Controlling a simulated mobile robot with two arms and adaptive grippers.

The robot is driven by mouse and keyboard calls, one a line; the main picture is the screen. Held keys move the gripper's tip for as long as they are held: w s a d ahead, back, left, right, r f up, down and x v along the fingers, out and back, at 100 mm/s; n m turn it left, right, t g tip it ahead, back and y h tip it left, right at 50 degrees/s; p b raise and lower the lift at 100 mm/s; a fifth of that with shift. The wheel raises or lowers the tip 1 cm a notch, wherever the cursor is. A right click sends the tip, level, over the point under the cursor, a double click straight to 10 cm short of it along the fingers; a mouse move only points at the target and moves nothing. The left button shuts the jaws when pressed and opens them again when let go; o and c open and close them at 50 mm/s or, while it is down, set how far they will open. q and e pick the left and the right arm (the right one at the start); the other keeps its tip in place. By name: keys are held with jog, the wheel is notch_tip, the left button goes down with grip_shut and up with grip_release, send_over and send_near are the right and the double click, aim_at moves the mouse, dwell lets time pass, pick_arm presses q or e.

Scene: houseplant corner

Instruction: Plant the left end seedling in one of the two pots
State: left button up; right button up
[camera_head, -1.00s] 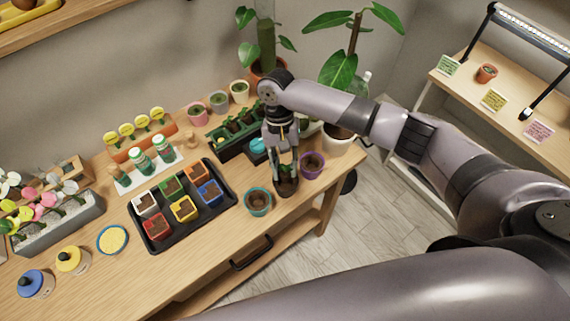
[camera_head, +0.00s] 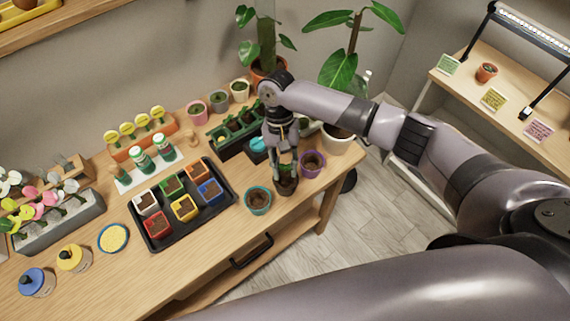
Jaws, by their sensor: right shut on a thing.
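My right gripper (camera_head: 285,172) points down over the front right of the wooden table, shut on a small seedling whose leaves and soil are mostly hidden by the fingers. The green seedling tray (camera_head: 230,151) stands behind, with several small plants, partly hidden by my arm. My left gripper is not in view.
A black tray (camera_head: 160,243) of coloured square pots lies to the left. Small pots (camera_head: 239,96) and tall potted plants stand behind. White-capped bottles (camera_head: 142,163) stand behind the black tray. The table's front edge is close to the pots.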

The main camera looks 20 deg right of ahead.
jog(key=shift+f, duration=0.9)
jog(key=o, duration=0.9)
jog(key=shift+c, duration=0.2)
jog(key=o, duration=0.4)
jog(key=shift+r, duration=0.1)
